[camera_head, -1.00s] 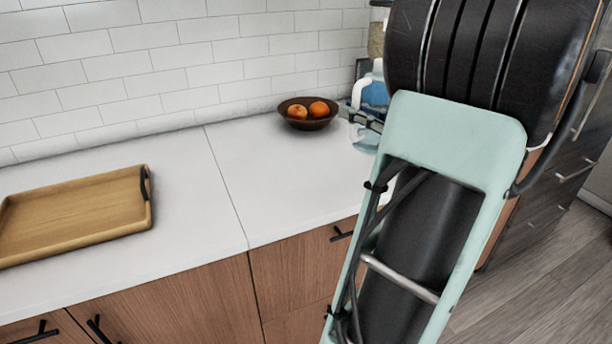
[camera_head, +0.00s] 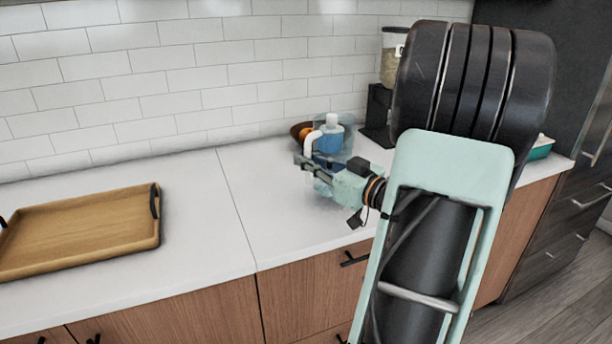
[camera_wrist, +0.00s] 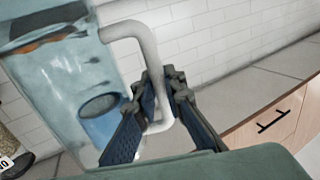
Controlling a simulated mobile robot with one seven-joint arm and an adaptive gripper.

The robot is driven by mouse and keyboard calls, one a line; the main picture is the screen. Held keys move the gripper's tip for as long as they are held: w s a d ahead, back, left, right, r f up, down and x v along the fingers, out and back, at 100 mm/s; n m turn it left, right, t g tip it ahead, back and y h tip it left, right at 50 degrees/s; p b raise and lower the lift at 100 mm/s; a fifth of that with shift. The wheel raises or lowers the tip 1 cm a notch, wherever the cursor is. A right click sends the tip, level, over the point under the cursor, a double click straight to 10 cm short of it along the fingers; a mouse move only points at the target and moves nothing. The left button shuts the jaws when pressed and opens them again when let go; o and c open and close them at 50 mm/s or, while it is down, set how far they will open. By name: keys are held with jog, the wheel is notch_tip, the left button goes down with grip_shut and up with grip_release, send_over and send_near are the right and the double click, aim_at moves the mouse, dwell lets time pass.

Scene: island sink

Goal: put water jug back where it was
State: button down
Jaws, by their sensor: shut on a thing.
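The water jug (camera_head: 347,136) is clear with blue inside, a white top and a white handle (camera_head: 308,150). It is in front of the fruit bowl in the head view, over the counter. In the wrist view the jug (camera_wrist: 60,85) fills the left side, and its white handle (camera_wrist: 150,60) runs down between my fingers. My gripper (camera_head: 308,165) is shut on the handle; it also shows in the wrist view (camera_wrist: 160,115). I cannot tell whether the jug's base touches the counter.
A dark bowl (camera_head: 296,132) with orange fruit stands behind the jug, partly hidden. A wooden tray (camera_head: 80,235) lies on the left. A dispenser (camera_head: 391,58) on a black stand is at the back right. The white counter (camera_head: 215,220) between tray and jug is clear.

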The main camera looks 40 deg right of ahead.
aim_at(310, 175)
jog(key=shift+w+a+f+b, duration=0.1)
jog(key=shift+f+b, duration=0.1)
jog(key=shift+f, duration=0.65)
jog(key=shift+w+f+b, duration=0.1)
jog(key=shift+f+b, duration=0.05)
jog(key=shift+f, duration=0.7)
jog(key=shift+f, duration=0.15)
jog(key=c, duration=2)
grip_release()
jog(key=shift+s, duration=0.1)
jog(key=s, duration=0.4)
jog(key=s+d, duration=0.1)
jog(key=s, duration=0.3)
jog(key=s+d, duration=0.1)
jog(key=s, duration=0.2)
jog(key=shift+s+p, duration=0.3)
jog(key=shift+s, duration=0.1)
